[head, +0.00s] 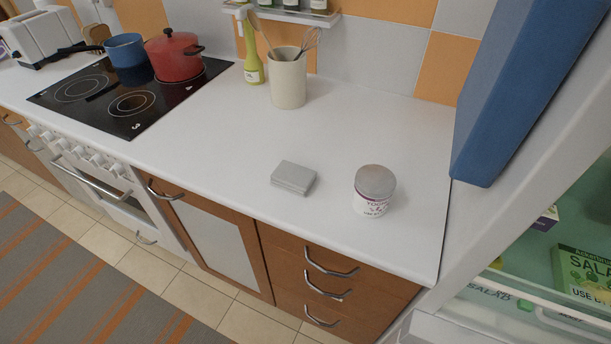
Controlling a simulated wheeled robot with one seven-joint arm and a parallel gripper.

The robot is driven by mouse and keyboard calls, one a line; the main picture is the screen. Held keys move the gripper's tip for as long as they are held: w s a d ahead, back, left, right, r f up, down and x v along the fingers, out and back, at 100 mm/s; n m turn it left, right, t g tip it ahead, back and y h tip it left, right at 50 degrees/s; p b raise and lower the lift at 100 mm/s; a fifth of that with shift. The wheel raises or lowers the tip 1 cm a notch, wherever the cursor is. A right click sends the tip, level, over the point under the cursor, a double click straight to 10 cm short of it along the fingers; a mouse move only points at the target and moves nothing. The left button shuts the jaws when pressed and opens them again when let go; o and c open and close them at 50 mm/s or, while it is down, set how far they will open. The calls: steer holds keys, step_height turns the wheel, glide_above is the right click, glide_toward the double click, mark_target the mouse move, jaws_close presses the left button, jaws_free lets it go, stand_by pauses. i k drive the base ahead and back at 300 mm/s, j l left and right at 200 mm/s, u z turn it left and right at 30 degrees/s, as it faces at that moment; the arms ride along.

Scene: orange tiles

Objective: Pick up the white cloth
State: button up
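A small folded light-grey to white cloth (293,178) lies flat on the white counter, near the middle of the head view. It is a thick rectangular stack with its layers visible at the near edge. It stands apart from other things, with bare counter all around it. My gripper is not in view.
A white tub with a grey lid (375,190) stands right of the cloth. A utensil crock (288,78) and a green bottle (251,62) stand behind. A red pot (175,57) is on the hob at left. An open fridge (570,250) is at right.

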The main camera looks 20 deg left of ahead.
mark_target(296, 178)
steer(key=i+j, duration=0.1)
steer(key=j, duration=0.5)
steer(key=i+j, duration=0.1)
steer(key=j, duration=0.45)
steer(key=i+j, duration=0.1)
steer(key=j, duration=0.5)
steer(key=i+j+z, duration=0.1)
steer(key=j, duration=0.5)
